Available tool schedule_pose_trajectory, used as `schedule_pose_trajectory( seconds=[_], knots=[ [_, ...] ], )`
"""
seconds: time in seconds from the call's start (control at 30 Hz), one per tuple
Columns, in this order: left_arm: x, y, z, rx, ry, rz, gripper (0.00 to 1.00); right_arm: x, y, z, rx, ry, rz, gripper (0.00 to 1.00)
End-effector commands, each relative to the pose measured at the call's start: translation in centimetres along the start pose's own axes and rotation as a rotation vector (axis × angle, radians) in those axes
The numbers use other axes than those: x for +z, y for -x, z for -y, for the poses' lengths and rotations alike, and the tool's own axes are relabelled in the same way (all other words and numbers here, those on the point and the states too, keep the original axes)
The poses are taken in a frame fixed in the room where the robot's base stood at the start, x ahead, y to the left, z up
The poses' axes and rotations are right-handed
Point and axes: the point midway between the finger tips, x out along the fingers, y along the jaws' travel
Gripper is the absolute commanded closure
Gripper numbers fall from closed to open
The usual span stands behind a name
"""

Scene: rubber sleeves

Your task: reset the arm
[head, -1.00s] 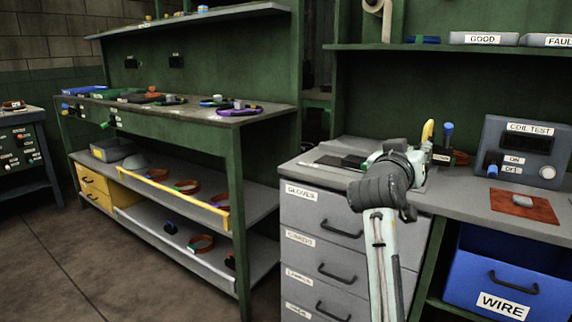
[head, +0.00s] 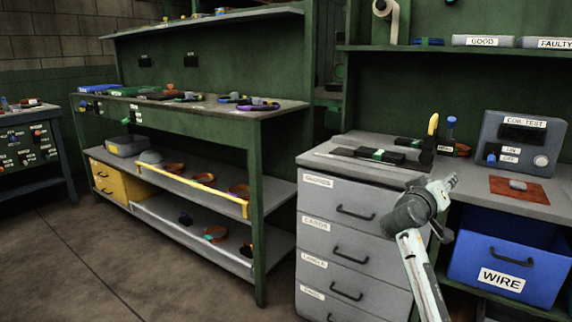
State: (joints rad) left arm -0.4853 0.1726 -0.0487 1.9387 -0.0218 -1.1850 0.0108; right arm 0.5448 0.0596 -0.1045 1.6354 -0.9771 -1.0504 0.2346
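My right arm (head: 408,215) comes in from the bottom right, in front of the grey drawer cabinet (head: 345,230). My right gripper (head: 452,182) points up and to the right, near the bench's front edge. It is small and seen at an angle, so I cannot tell whether its fingers are open or shut. I see nothing clearly held in it. My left arm and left gripper are not in view.
Black items with a green band (head: 380,155) lie on the cabinet top. A coil test box (head: 520,142) and a red-brown mat (head: 519,191) are on the right bench, above a blue WIRE bin (head: 540,272). A green shelf bench (head: 258,190) stands left. Floor at the lower left is clear.

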Motion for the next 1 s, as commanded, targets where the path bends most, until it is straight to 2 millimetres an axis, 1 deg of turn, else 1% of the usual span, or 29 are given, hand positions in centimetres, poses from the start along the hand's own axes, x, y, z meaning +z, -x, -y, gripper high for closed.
schedule_pose_trajectory(
  seconds=[0.03,0.1,0.2,0.27,0.4,0.43,0.5,0.57,0.67,0.8,0.87,1.0],
  knots=[
    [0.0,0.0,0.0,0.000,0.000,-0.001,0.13,1.9,-1.9,-0.7,0.027,0.058,0.020,0.66],
    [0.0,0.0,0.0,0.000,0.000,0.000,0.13,4.3,-4.1,-1.6,0.058,0.127,0.048,0.66],
    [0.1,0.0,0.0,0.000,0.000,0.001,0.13,7.5,-7.0,-3.4,0.101,0.216,0.088,0.66],
    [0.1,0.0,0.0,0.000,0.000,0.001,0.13,9.3,-8.5,-4.6,0.126,0.264,0.111,0.66],
    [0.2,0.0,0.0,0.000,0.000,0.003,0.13,13.2,-11.6,-7.8,0.181,0.361,0.165,0.66],
    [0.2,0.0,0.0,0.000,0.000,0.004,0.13,13.7,-11.6,-7.0,0.152,0.348,0.180,0.66],
    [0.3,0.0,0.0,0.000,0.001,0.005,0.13,15.0,-11.3,-4.9,0.060,0.299,0.229,0.66],
    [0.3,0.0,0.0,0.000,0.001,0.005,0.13,16.2,-11.1,-3.3,-0.012,0.266,0.268,0.66],
    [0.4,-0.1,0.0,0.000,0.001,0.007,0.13,17.8,-10.5,-0.5,-0.133,0.213,0.330,0.66],
    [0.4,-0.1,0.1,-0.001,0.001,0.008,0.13,19.5,-8.9,3.6,-0.311,0.142,0.405,0.66],
    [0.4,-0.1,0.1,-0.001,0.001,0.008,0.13,20.0,-8.1,5.3,-0.389,0.111,0.433,0.66],
    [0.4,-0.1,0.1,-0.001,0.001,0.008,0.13,20.6,-5.5,9.3,-0.577,0.043,0.490,0.66]
  ],
)
